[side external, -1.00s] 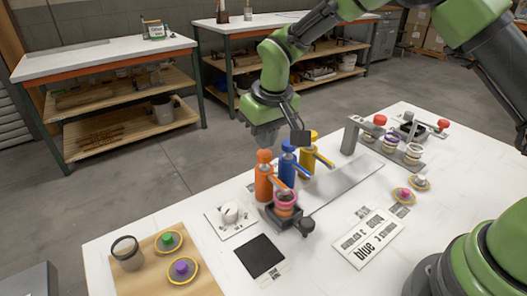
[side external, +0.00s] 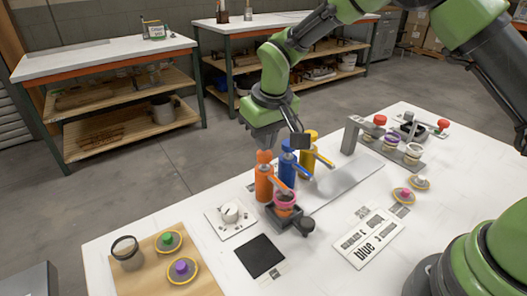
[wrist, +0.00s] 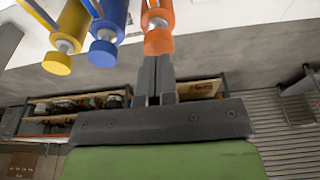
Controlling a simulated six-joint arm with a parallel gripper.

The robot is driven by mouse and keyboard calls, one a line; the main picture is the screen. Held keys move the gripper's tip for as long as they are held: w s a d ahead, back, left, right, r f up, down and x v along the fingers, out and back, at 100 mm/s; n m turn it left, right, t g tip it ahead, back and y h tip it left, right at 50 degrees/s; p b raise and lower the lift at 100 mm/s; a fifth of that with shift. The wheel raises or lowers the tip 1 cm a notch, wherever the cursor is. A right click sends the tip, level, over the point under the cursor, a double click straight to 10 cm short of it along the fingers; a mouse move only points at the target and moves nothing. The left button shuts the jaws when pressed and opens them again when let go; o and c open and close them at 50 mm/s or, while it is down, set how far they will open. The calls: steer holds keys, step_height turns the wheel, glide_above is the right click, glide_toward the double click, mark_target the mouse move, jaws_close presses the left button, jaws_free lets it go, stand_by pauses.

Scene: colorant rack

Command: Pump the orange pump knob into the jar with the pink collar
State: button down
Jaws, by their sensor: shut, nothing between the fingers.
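The orange pump bottle (side external: 265,186) stands at the left end of a row with the blue pump (side external: 287,170) and the yellow pump (side external: 308,158). Its orange knob (side external: 264,156) is on top. The jar with the pink collar (side external: 285,201) sits in a dark holder under the orange pump's nozzle. My gripper (side external: 264,148) is shut and empty, directly over the orange knob, its tips at or touching the knob top. In the wrist view the shut fingertips (wrist: 157,60) meet the orange knob (wrist: 158,43); exact contact is hard to tell.
A grey rack (side external: 398,148) with several jars stands at the back right. A wooden board (side external: 195,283) with lids and a cup is at the front left.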

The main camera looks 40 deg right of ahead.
steer(key=shift+f, duration=1.35)
steer(key=shift+r, duration=1.65)
steer(key=shift+f, duration=0.15)
steer(key=shift+f, duration=1.45)
steer(key=shift+r, duration=1.6)
